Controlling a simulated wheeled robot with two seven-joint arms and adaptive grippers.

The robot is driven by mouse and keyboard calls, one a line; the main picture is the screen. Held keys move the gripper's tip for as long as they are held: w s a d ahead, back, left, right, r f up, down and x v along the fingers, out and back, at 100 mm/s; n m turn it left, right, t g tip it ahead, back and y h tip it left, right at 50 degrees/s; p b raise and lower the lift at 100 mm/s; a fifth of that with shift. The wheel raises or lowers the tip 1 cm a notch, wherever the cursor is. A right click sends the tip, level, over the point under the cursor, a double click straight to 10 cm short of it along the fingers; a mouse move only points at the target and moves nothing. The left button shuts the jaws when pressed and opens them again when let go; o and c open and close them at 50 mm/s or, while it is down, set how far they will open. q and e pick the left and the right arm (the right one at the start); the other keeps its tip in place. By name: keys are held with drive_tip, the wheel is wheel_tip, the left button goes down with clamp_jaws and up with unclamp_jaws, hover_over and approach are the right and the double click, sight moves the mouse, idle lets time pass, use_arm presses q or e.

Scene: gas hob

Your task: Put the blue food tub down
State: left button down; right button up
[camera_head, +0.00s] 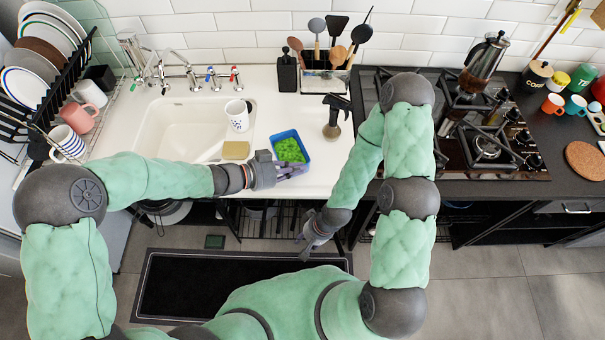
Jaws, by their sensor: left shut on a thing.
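The blue food tub (304,147) with green food in it is over the white counter, just right of the sink. My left gripper (289,171) reaches in from the left and is shut on the tub's near side. I cannot tell whether the tub's base touches the counter. My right gripper (310,241) hangs in front of the counter's front edge, below and right of the tub, pointing down and left. Its fingers are small and dark, so I cannot tell whether they are open.
A sponge (235,150) and a white patterned mug (238,114) are by the sink (180,127), left of the tub. A dark spray bottle (333,122) stands to its right. A utensil holder (325,80) is behind. White counter (290,107) is clear behind the tub.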

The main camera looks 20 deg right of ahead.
use_arm(q)
drive_tip(key=shift+d+f+b, duration=0.15)
drive_tip(key=shift+f+b, duration=0.3)
drive_tip(key=shift+f, duration=0.45)
drive_tip(key=shift+a+f+b, duration=0.2)
drive_tip(key=shift+f+b, duration=0.25)
drive_tip(key=shift+d+r, duration=0.1)
use_arm(e)
drive_tip(key=shift+d+f, duration=0.25)
drive_tip(key=shift+f, duration=0.35)
drive_tip(key=shift+d+f, duration=0.2)
drive_tip(key=shift+f, duration=0.35)
use_arm(q)
drive_tip(key=shift+f, duration=0.25)
drive_tip(key=c, duration=1.4)
unclamp_jaws()
